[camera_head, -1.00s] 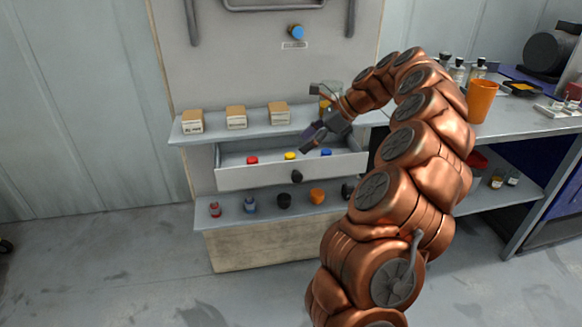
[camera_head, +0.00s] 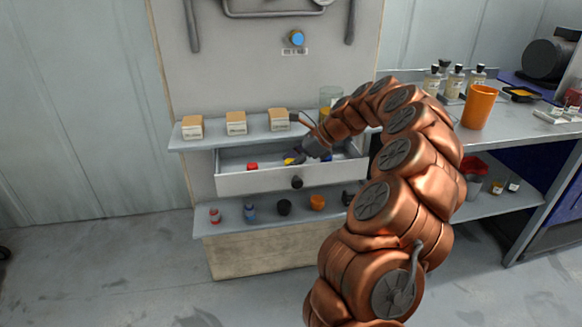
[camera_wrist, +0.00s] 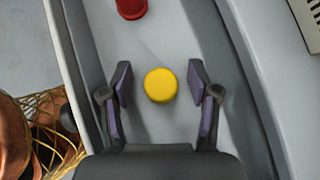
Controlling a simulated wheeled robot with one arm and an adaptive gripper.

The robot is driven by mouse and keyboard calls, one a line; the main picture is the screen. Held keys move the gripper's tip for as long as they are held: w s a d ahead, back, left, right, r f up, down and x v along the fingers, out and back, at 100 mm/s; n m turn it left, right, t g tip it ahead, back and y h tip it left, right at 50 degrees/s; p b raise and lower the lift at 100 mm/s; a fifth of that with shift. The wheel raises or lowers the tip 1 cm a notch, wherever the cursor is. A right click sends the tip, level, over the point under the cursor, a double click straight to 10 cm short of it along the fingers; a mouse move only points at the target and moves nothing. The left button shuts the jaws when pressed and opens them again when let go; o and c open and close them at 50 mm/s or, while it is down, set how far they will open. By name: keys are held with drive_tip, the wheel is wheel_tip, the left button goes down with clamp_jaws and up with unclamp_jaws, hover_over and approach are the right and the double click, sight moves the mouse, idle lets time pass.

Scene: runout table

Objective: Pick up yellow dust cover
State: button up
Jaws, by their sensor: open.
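The yellow dust cover (camera_wrist: 160,85) is a small round cap lying on the floor of the open drawer (camera_head: 240,183). In the wrist view it sits between the two spread fingers of my gripper (camera_wrist: 160,88), with a gap on each side. In the head view my gripper (camera_head: 298,160) reaches into the drawer and hides most of the yellow cover (camera_head: 289,160). The gripper is open and holds nothing. Its exact height above the drawer floor is hard to tell.
A red cap (camera_head: 252,166) lies left of the yellow cover in the drawer, and a blue cap (camera_head: 326,157) is on the right. Small boxes (camera_head: 236,122) stand on the shelf above. The drawer's front wall and black knob (camera_head: 297,182) are close to my gripper.

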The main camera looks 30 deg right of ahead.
drive_tip(key=c, duration=0.9)
